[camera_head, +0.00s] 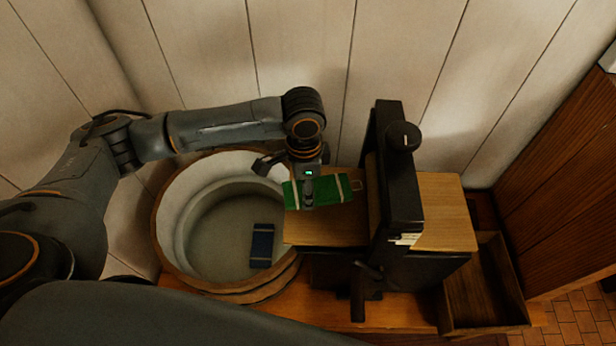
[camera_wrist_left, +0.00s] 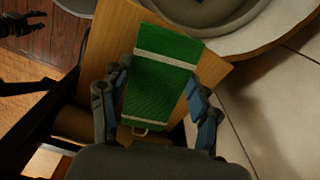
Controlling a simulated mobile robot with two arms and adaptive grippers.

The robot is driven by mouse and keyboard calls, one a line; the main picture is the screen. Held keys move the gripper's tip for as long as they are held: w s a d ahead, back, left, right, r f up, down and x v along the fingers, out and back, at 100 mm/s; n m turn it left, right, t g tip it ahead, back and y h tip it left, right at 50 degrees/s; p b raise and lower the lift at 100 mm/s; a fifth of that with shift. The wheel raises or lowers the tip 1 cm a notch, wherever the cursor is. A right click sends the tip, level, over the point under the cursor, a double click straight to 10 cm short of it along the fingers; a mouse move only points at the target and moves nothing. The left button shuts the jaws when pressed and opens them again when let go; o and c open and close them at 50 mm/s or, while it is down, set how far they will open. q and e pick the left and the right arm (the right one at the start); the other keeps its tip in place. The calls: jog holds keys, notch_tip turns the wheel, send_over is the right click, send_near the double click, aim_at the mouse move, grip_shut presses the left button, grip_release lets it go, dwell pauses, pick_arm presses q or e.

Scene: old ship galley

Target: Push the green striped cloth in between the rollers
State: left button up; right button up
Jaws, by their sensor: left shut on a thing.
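The green striped cloth (camera_head: 330,190) is a flat green piece with pale bands and a small loop at its right end. It also shows in the left wrist view (camera_wrist_left: 160,88). My left gripper (camera_head: 308,200) is shut on it, with a finger along each side in the left wrist view (camera_wrist_left: 156,100). The cloth is over the left wooden board (camera_head: 325,234), its loop end towards the black roller frame (camera_head: 397,175). The rollers are hidden by the frame. A dark jointed shape at the wrist view's upper left may be my right gripper (camera_wrist_left: 25,24).
A round wooden-rimmed tub (camera_head: 165,245) stands left of the board, with a dark blue striped cloth (camera_head: 262,246) inside. Another wooden board (camera_head: 446,215) lies right of the frame, beside an open wooden box (camera_head: 485,290). A crank handle (camera_head: 360,290) hangs in front. A plank wall (camera_head: 300,50) closes the back.

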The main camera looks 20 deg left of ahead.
pick_arm(q)
jog(key=shift+w+d+f+m, duration=0.1)
jog(key=shift+d+m, duration=0.05)
jog(key=shift+m, duration=0.35)
jog(key=shift+w+d+f, duration=0.1)
jog(key=shift+d, duration=0.05)
jog(key=shift+d+f+m, duration=0.1)
jog(key=shift+f+m, duration=0.05)
jog(key=shift+m, duration=0.25)
jog(key=shift+f, duration=0.2)
jog(key=shift+w+d+f+b, duration=0.1)
jog(key=shift+f+b, duration=0.3)
jog(key=shift+b, duration=0.1)
jog(key=shift+w+d+f+b, duration=0.1)
jog(key=shift+d+f+b, duration=0.25)
jog(key=shift+f+b, duration=0.45)
pick_arm(e)
jog(key=shift+w+d+f, duration=0.25)
jog(key=shift+f, duration=0.35)
jog(key=shift+w+d+f, duration=0.25)
jog(key=shift+f, duration=0.35)
pick_arm(q)
jog(key=shift+r, duration=0.15)
pick_arm(e)
jog(key=shift+a, duration=0.1)
